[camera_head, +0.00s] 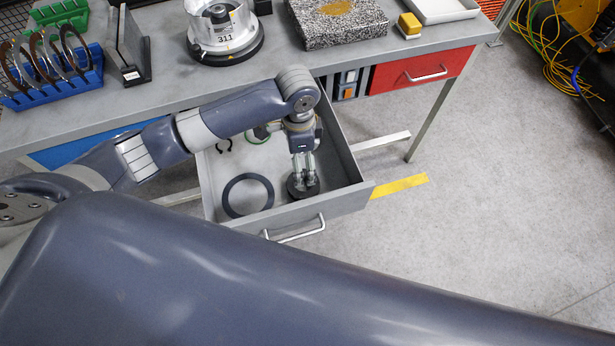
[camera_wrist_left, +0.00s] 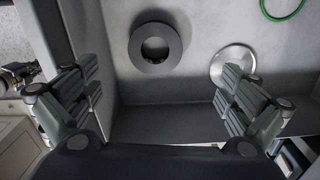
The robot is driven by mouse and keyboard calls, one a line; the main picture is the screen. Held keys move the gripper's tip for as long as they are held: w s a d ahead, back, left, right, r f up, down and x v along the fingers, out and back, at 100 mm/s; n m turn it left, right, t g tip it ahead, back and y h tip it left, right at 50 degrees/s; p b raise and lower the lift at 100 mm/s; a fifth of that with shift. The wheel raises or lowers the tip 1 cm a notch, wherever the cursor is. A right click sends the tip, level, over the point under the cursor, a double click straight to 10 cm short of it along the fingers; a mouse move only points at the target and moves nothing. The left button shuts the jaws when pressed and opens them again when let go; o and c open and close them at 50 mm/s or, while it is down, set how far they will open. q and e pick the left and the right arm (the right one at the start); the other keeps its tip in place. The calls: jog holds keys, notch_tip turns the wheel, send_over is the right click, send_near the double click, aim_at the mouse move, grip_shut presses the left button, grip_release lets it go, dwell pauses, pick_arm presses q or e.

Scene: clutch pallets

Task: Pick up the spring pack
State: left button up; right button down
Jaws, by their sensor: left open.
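My left gripper (camera_head: 303,178) points down into the open grey drawer (camera_head: 345,190), near its right side. Its fingers are apart in the left wrist view (camera_wrist_left: 160,95), with nothing between the tips. A small dark round piece (camera_head: 303,190) lies under the fingertips in the head view, partly covered by them. A thick dark ring (camera_wrist_left: 155,45) lies ahead of the fingers in the wrist view. It may be the spring pack, but I cannot be sure. A silver disc (camera_wrist_left: 230,62) is partly hidden by the right-hand finger. My right gripper is not in view.
A large flat black ring (camera_head: 232,203), a black clip (camera_head: 223,146) and a green ring (camera_head: 260,134) share the drawer. The drawer walls stand close around the gripper. On the bench above are a clutch housing (camera_head: 222,30), a stone block (camera_head: 338,22) and racks.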

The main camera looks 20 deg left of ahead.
pick_arm(q)
jog(key=f, duration=0.1)
send_near(303, 188)
jog(key=shift+a+f, duration=0.35)
jog(key=shift+a, duration=0.05)
jog(key=shift+f, duration=0.25)
jog(key=shift+s+d+f, duration=0.1)
jog(key=shift+d+f, duration=0.15)
jog(key=shift+f, duration=0.45)
notch_tip(303, 188, down, 3)
jog(key=shift+d+f+p, duration=0.15)
jog(key=shift+f+p, duration=0.1)
jog(key=shift+p, duration=0.05)
jog(key=shift+f, duration=0.2)
jog(key=shift+c, duration=1.1)
jog(key=c, duration=1)
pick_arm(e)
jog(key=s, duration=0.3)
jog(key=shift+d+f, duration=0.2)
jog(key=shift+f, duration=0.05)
